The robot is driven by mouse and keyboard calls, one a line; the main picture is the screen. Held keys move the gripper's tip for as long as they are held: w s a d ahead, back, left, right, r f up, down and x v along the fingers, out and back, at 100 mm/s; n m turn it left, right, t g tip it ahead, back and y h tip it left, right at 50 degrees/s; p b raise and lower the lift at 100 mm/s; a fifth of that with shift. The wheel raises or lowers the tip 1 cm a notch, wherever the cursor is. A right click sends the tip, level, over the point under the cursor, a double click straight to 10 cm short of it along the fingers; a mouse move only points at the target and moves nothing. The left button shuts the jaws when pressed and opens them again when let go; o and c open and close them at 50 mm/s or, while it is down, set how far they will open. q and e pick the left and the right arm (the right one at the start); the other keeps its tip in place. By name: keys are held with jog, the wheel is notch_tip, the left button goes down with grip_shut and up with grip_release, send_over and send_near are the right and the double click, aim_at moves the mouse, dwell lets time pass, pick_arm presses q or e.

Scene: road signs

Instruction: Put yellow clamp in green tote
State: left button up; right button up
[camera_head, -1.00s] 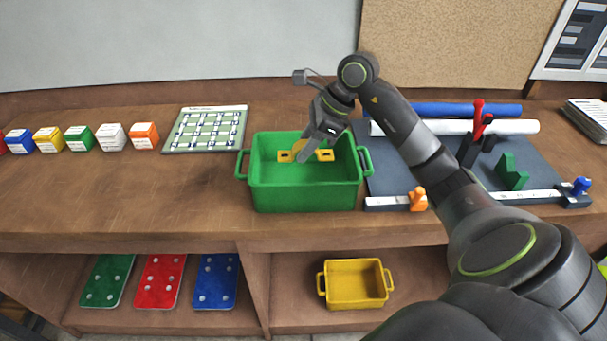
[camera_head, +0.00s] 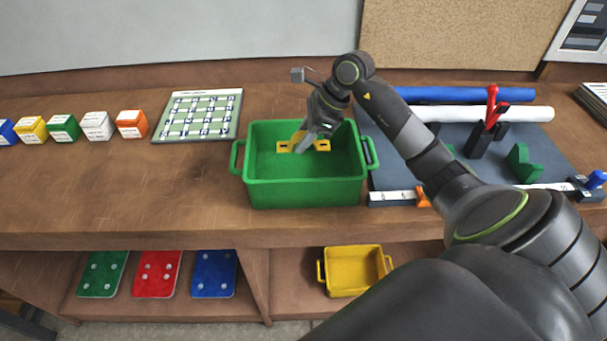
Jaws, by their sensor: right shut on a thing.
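The green tote (camera_head: 305,194) stands on the wooden bench, open at the top. The yellow clamp (camera_head: 322,145) shows over the back part of the tote's opening, level or nearly so. My right gripper (camera_head: 304,142) comes down from above and is shut on the clamp, hiding its middle. I cannot tell whether the clamp touches the tote's back wall or floor. My left gripper is not in view.
A dark mat right of the tote holds a red clamp (camera_head: 491,115), a green piece (camera_head: 522,163) and an orange clamp (camera_head: 423,197). Blue (camera_head: 465,94) and white rolls lie behind. A grid board (camera_head: 200,115) and several coloured boxes stand left. A yellow tote (camera_head: 353,272) sits on the shelf below.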

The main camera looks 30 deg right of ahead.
jog(key=b, duration=0.2)
send_over(296, 177)
jog(key=d, duration=0.2)
jog(key=f, duration=0.5)
jog(key=shift+s+a+f, duration=0.1)
jog(key=shift+s+f, duration=0.3)
jog(key=shift+f, duration=0.3)
notch_tip(296, 177, down, 4)
jog(key=shift+s+a+r+b, duration=0.1)
jog(key=shift+s+r+b, duration=0.05)
jog(key=shift+b, duration=0.7)
jog(key=shift+f, duration=0.3)
jog(key=shift+f+b, duration=0.15)
jog(key=shift+b, duration=0.2)
jog(key=o, duration=1.1)
